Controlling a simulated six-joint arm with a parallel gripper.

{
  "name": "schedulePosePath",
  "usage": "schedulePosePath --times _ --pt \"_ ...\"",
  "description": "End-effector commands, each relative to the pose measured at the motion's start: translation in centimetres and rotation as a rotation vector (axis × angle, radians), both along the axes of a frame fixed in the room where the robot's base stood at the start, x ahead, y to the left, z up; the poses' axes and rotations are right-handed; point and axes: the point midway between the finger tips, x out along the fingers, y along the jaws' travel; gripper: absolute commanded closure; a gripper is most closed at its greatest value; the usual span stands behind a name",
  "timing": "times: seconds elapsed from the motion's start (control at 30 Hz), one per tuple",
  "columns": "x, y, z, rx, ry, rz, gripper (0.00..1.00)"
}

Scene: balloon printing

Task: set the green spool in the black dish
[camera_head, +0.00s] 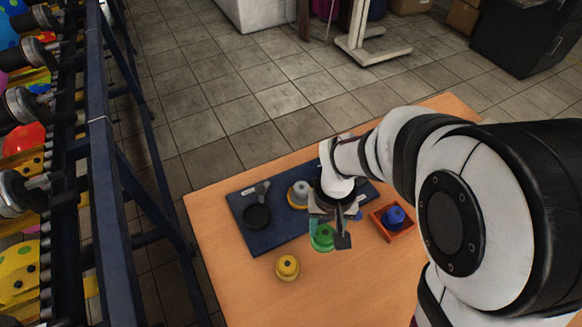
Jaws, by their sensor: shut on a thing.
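The green spool (323,237) is in the head view, low in the middle of the table. My gripper (327,233) comes down over it from above and is shut on it. A finger hides part of the spool, and I cannot tell whether it touches the table. The black dish (257,216) stands on the left part of the dark blue mat (285,238), to the left of my gripper. It has a grey piece at its back edge and looks empty.
A yellow spool (287,267) stands on the bare wooden table (235,290) in front of the mat. A grey spool on a yellow base (299,193) is on the mat. A blue spool (394,216) sits in an orange tray (388,234) at right. A dark blue frame (110,180) rises at left.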

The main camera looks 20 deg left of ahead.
Motion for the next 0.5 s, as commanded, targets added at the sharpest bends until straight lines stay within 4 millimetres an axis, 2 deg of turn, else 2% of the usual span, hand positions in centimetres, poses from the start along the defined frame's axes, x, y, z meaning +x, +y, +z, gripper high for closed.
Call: schedulePosePath --times 0.07,0.17,0.33,0.4,0.5 --pt "0.2 0.4 0.0 0.000 0.000 0.001 0.92" --pt "1.2 2.3 0.2 0.000 0.000 0.005 0.92" --pt "3.3 9.0 0.8 -0.001 -0.001 0.011 0.92" --pt "3.7 12.0 1.0 -0.001 0.000 0.009 0.92" --pt "3.7 15.1 1.3 -0.001 0.001 0.006 0.92"
